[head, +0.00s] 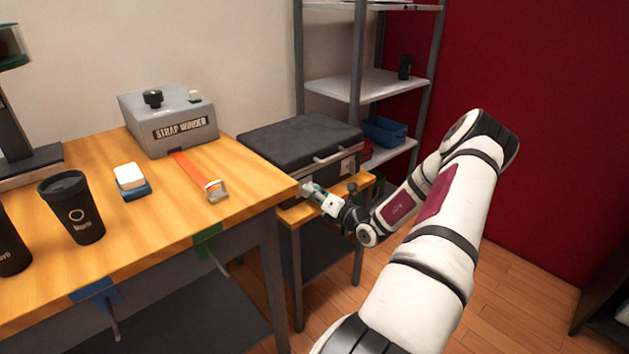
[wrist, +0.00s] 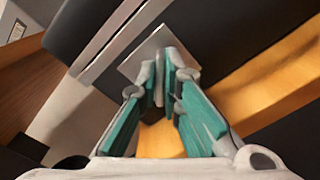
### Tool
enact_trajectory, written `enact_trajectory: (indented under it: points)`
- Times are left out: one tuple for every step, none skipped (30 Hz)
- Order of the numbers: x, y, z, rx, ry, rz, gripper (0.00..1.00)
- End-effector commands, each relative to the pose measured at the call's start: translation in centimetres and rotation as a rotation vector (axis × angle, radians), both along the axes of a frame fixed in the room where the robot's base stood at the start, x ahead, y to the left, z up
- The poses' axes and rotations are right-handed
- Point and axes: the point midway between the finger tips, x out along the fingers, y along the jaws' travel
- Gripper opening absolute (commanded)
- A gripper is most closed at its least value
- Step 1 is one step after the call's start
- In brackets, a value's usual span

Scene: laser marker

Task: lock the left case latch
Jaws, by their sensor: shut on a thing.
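The black case (head: 300,137) lies closed on a small wooden-topped stand, its handle (head: 333,155) and a pale right latch (head: 348,166) on the side facing me. My gripper (head: 307,188) is at the left part of that side and hides the left latch in the head view.
The wooden workbench (head: 250,190) with a strap winder (head: 168,120), an orange strap and black cups stands left of the case. The stand's wooden edge (head: 330,203) runs just below my gripper. A metal shelf (head: 370,86) rises behind.

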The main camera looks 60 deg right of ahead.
Motion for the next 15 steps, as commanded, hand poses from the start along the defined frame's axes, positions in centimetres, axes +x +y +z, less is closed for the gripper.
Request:
enact_trajectory:
  points:
    - [-0.11,0.11,0.22,0.048,-0.007,0.001,0.00]
    - [-0.12,0.09,0.20,0.075,-0.014,0.001,0.00]
    - [-0.15,0.07,0.14,0.112,-0.023,0.001,0.00]
    - [-0.16,0.03,0.13,0.139,-0.030,0.001,0.00]
    - [-0.16,0.01,0.12,0.167,-0.037,0.000,0.00]
    - [-0.16,0.02,0.06,0.204,-0.045,0.000,0.00]
    - [-0.16,0.02,0.03,0.232,-0.051,0.000,0.00]
    - [-0.16,-0.01,0.02,0.259,-0.059,-0.001,0.00]
    - [-0.15,-0.03,0.00,0.296,-0.068,0.000,0.00]
    - [-0.14,0.00,-0.05,0.324,-0.075,0.000,0.00]
    - [-0.14,0.01,-0.09,0.353,-0.081,0.001,0.00]
    - [-0.14,-0.01,-0.10,0.388,-0.090,0.001,0.00]
    - [-0.14,-0.04,-0.12,0.414,-0.097,0.000,0.00]
    - [-0.14,-0.04,-0.15,0.440,-0.102,0.001,0.00]
    - [-0.14,-0.02,-0.21,0.474,-0.110,0.001,0.00]
